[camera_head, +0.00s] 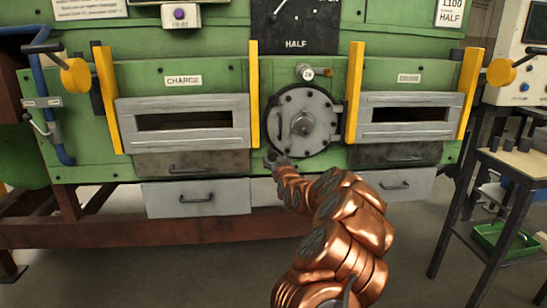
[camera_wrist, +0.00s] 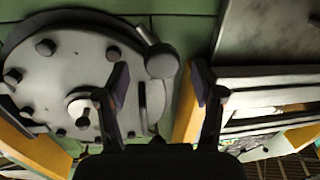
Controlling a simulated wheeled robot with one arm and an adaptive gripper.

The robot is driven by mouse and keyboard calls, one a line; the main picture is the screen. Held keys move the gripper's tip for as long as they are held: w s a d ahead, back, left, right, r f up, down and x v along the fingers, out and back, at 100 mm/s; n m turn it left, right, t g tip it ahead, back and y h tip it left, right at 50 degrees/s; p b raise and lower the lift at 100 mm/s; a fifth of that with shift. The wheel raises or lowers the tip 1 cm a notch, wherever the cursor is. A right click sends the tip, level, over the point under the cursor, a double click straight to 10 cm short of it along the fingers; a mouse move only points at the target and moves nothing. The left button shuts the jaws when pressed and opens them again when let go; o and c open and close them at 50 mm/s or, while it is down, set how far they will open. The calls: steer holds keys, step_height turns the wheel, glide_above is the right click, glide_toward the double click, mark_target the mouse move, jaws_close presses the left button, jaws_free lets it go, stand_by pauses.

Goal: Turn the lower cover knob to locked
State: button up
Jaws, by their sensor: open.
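The round grey cover (camera_head: 322,128) is closed on the green furnace front between two yellow posts. It also shows in the wrist view (camera_wrist: 55,55), which appears upside down relative to the head view. A rounded grey knob with a short stem, the lower cover knob (camera_wrist: 161,62), sits at the cover's edge in the wrist view. My gripper (camera_wrist: 162,95) is open, with a dark finger on each side of the line to the knob. The knob shows between and beyond the fingertips; contact cannot be told. In the head view my gripper (camera_head: 273,158) is at the cover's lower left and hides the knob.
An upper knob (camera_head: 305,72) with a round tag is above the cover. The charge door (camera_head: 182,105) is left, another slotted door (camera_head: 412,104) right. Yellow posts (camera_head: 254,95) flank the cover closely. Drawers (camera_head: 195,198) lie below. A side table (camera_head: 520,162) stands right.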

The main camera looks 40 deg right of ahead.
mark_target(274, 157)
steer(key=shift+x, duration=1.7)
steer(key=shift+c, duration=0.3)
steer(key=c, duration=1.1)
